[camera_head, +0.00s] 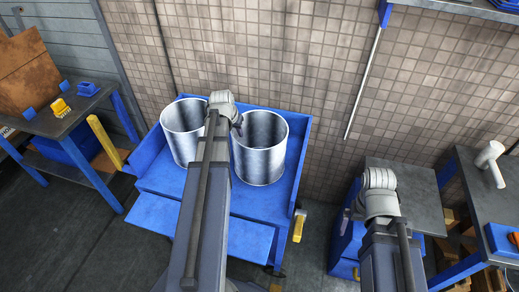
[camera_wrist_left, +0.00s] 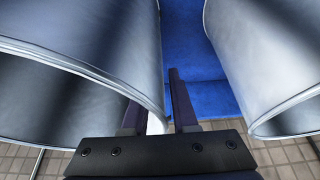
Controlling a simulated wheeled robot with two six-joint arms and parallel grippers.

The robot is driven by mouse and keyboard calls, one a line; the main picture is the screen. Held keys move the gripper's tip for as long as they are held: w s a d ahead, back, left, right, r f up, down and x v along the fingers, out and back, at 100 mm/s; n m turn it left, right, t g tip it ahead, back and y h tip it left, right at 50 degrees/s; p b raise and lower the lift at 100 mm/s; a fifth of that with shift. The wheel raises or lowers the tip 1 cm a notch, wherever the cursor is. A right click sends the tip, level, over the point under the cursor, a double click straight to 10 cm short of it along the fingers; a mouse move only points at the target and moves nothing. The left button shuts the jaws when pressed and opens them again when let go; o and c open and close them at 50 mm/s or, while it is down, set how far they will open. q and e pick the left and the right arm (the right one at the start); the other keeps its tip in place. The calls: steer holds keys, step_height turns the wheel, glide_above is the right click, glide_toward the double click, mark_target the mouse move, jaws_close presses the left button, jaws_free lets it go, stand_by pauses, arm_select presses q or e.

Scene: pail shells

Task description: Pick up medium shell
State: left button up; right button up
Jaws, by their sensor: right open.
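Two shiny metal shells stand on the blue cart. The right shell (camera_head: 259,160) looks slightly larger than the left shell (camera_head: 184,143); I cannot tell which is the medium one. My left gripper (camera_head: 238,128) is at the near-left rim of the right shell. In the left wrist view, which shows this shell on the left (camera_wrist_left: 85,35), the left gripper's fingers (camera_wrist_left: 158,115) stand apart with the shell's rim between them, one finger partly hidden inside. The other shell (camera_wrist_left: 265,50) is clear of the fingers. My right gripper (camera_head: 346,220), small and partly hidden, is away from the shells.
The blue cart (camera_head: 160,215) stands against a tiled wall. A workbench (camera_head: 62,115) with a yellow item (camera_head: 60,107) is at left. A dark-topped table (camera_head: 410,185) and a bench with a white mallet-like tool (camera_head: 490,160) are at right. Open floor lies front left.

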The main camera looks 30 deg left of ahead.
arm_select(q)
jaws_close()
stand_by(1.1)
